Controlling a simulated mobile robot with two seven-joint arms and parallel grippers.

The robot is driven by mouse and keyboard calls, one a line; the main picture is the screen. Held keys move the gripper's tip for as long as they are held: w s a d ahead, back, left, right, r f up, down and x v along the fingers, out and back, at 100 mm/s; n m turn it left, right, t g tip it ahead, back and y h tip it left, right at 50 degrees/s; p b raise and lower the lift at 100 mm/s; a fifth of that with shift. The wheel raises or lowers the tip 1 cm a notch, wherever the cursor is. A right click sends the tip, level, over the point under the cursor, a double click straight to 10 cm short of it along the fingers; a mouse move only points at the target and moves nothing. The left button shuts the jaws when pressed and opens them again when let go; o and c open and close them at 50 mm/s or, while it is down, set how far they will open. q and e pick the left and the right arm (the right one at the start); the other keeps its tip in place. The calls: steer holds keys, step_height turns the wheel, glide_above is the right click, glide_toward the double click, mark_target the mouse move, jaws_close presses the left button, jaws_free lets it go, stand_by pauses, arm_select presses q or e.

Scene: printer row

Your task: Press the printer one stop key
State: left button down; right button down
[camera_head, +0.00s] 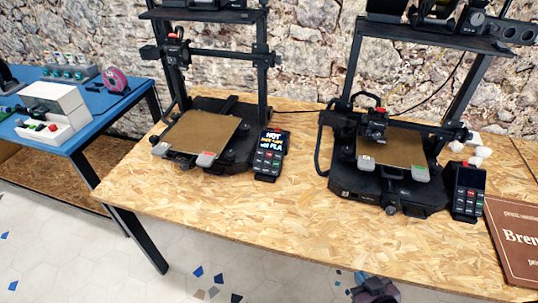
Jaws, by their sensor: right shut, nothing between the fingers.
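Two black 3D printers stand on the wooden table. The left printer (205,138) has a keypad panel (268,160) at its right front; its lit screen shows "HOT" and "PLA", with small red and green keys below. The right printer (390,165) has a similar panel (466,195) with a dark screen and small coloured keys. No label tells me which is printer one, and the key markings are too small to read. My right gripper (375,290) is shut and empty at the bottom edge, in front of the table and apart from both panels. My left gripper is out of view.
The wooden table (230,210) is bare in front of the printers. A brown sign (516,240) lies at the right. A blue table (85,125) at the left holds a white box with coloured buttons (50,115) and a pink spool (114,80). A stone wall stands behind.

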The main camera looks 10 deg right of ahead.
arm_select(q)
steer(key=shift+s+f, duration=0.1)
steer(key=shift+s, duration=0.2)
arm_select(e)
steer(key=shift+s, duration=0.15)
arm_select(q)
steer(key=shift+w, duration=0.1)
arm_select(e)
steer(key=shift+s+d+f, duration=0.1)
steer(key=shift+s+f, duration=0.3)
steer(key=shift+s, duration=0.05)
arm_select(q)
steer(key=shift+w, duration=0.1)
arm_select(e)
steer(key=shift+w, duration=0.1)
